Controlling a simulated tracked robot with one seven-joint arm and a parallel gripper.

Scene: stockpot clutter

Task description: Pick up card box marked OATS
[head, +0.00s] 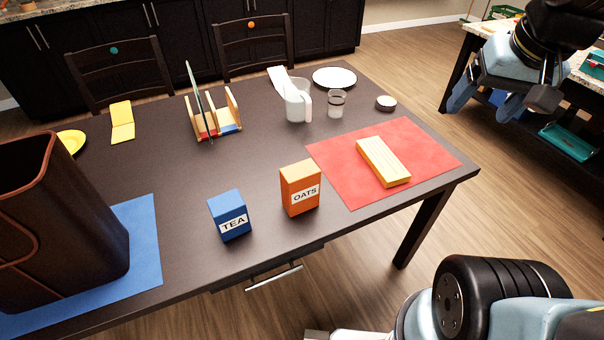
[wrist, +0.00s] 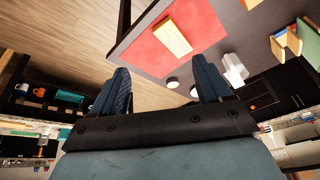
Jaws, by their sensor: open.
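The orange card box marked OATS (head: 300,189) stands upright on the dark table near its front edge, just left of the red mat. A blue box marked TEA (head: 230,215) stands to its left, with a small gap between them. My gripper (head: 486,104) is at the upper right in the head view, raised off the table's right side and well away from the OATS box. In the wrist view my gripper's two fingers (wrist: 163,84) are spread apart with nothing between them.
A tall dark bin (head: 60,225) stands on the blue mat (head: 145,250) at left. Behind are a rack (head: 212,115), a white jug (head: 298,100), a glass (head: 336,104) and a plate (head: 334,77).

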